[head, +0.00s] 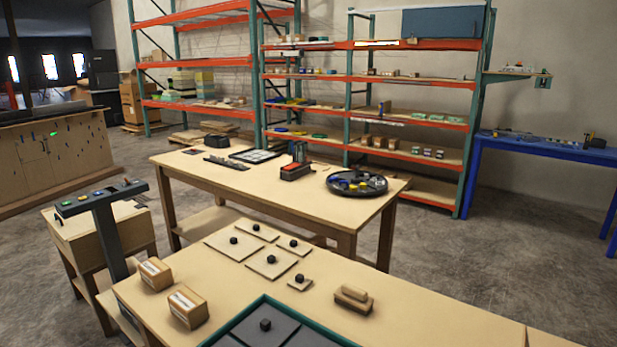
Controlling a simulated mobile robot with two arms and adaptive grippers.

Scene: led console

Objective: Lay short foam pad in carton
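Neither of my grippers is in view. Several flat tan pads with black knobs lie on the near table: a large one at the left (234,244), one at the back (258,231), one in the middle (271,263), one at the right (293,245) and a small one in front (300,283). I cannot tell which one is the short foam pad. Two small closed brown cartons with white labels, one behind (155,273) and one in front (188,306), stand at the table's left. No open carton is clearly visible.
A green-rimmed tray (265,297) with grey panels and a black knob is cut off at the bottom edge. A wooden block with a handle (354,298) lies right of the pads. A console (101,198) with coloured buttons stands at the left. The near table's right side is clear.

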